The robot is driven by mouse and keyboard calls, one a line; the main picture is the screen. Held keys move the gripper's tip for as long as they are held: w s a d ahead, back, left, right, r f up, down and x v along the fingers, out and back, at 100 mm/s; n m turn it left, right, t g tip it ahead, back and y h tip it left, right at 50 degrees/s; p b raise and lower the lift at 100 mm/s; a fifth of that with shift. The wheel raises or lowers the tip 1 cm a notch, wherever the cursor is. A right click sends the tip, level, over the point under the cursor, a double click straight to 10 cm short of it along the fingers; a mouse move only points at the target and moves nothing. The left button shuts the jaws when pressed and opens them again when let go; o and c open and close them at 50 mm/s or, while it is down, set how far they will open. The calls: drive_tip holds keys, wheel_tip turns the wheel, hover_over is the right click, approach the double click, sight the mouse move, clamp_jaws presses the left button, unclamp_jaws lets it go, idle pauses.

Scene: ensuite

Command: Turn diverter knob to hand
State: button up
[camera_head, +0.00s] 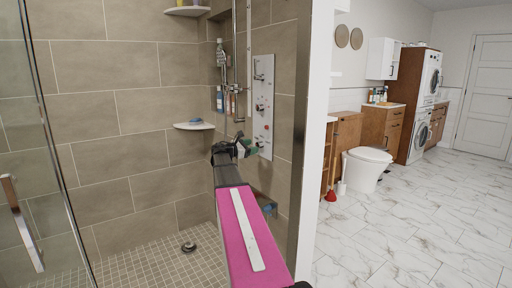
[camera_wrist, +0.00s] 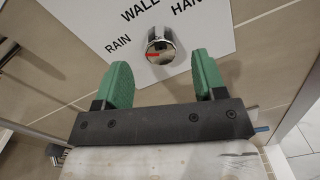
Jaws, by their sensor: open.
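The diverter knob (camera_wrist: 161,46) is a round chrome knob with a red mark, on a white panel (camera_wrist: 105,24) lettered RAIN, WALL and HAN, the last word cut off. The red mark is on the knob's left side, towards RAIN. My gripper (camera_wrist: 162,75) is open, with green fingertips on either side below the knob in the wrist view; no contact shows. In the head view the white panel (camera_head: 262,82) with several knobs is on the tiled shower wall, and my gripper (camera_head: 246,148) is at its lower end. My gripper partly hides the lowest knob there.
A chrome shower bar (camera_head: 235,70) and bottles (camera_head: 220,98) are beside the panel. A glass door (camera_head: 30,150) stands at left, and a wall edge (camera_head: 308,120) at right.

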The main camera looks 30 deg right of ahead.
sight(259, 145)
drive_tip(key=shift+d, duration=1.65)
drive_tip(key=c, duration=0.9)
drive_tip(key=m, duration=1.1)
drive_tip(key=m+t, duration=0.1)
drive_tip(key=m, duration=1.1)
drive_tip(key=shift+s+f, duration=0.15)
drive_tip(key=shift+f, duration=0.05)
